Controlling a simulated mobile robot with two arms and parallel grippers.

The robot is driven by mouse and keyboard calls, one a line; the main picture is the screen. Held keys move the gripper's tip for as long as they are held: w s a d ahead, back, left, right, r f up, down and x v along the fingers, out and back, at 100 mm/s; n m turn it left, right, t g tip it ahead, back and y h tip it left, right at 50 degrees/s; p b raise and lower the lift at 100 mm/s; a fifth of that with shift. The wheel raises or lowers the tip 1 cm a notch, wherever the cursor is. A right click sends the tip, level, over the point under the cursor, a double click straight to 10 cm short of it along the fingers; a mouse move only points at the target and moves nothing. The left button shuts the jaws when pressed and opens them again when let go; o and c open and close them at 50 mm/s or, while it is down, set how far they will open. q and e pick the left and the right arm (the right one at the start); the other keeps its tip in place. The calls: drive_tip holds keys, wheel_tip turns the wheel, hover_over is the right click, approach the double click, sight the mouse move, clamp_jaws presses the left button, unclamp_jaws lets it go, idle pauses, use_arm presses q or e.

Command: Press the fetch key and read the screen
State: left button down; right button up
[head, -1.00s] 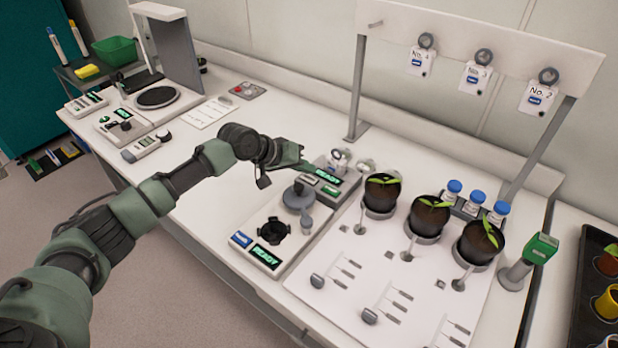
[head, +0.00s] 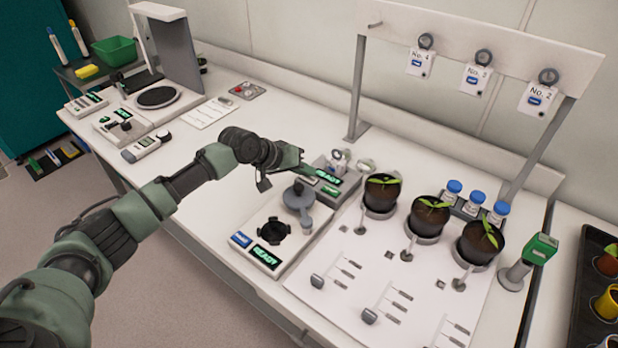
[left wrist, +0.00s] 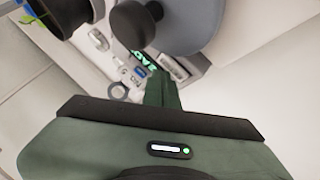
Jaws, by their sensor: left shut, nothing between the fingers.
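A grey device (head: 348,189) stands on the bench behind the front unit, with a lit green screen (head: 327,178) reading READY and a small green key or label (head: 331,191) below it. My left gripper (head: 309,170) is shut and empty, its tip close to the screen's left side; I cannot tell whether it touches. In the left wrist view the shut fingers (left wrist: 163,92) point at the device, whose screen (left wrist: 140,60) is partly seen. A front unit (head: 240,222) has its own READY screen (head: 267,257) and a blue label. No key legibly reads fetch. My right gripper is out of view.
A grey lever part (head: 298,197) stands between the front unit and the device. Potted seedlings (head: 381,193) sit on a white board to the right, with blue-capped vials (head: 453,190) behind. Tags hang from a rail (head: 480,40).

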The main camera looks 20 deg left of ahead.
sight(305, 182)
use_arm(q)
drive_tip(key=shift+f, duration=0.4)
idle(0.8)
drive_tip(key=shift+r+p, duration=0.85)
wheel_tip(305, 182, up, 5)
drive_tip(key=p, duration=0.5)
drive_tip(key=shift+s+a+f, duration=0.1)
idle(0.6)
